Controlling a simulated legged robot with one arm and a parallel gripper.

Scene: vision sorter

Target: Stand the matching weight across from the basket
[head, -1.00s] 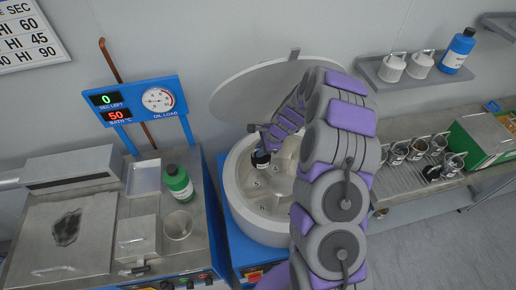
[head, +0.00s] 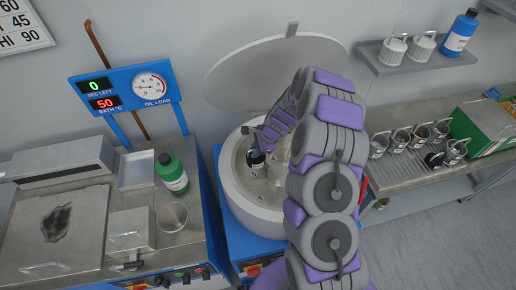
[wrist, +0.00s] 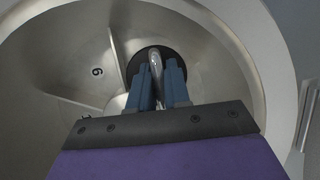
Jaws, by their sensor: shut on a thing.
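My gripper (head: 262,143) reaches down into the round pale bowl of the centrifuge (head: 232,185). It is shut on a small dark round weight (head: 257,158) with a light mark on its side. In the wrist view, the two blue fingers (wrist: 157,88) pinch a metal loop or stem above the dark round top (wrist: 137,62). The weight is within a compartment beside a divider wall; the number 6 (wrist: 97,72) marks the neighbouring compartment at left. Whether it touches the floor cannot be told. No basket is clear in the bowl; my arm hides its right part.
The raised lid (head: 235,75) stands behind the bowl. At right, several metal cups (head: 401,140) and a dark piece (head: 434,160) stand on a draining rack (head: 405,170). A green bottle (head: 172,175) and a beaker (head: 172,217) stand on the left bench.

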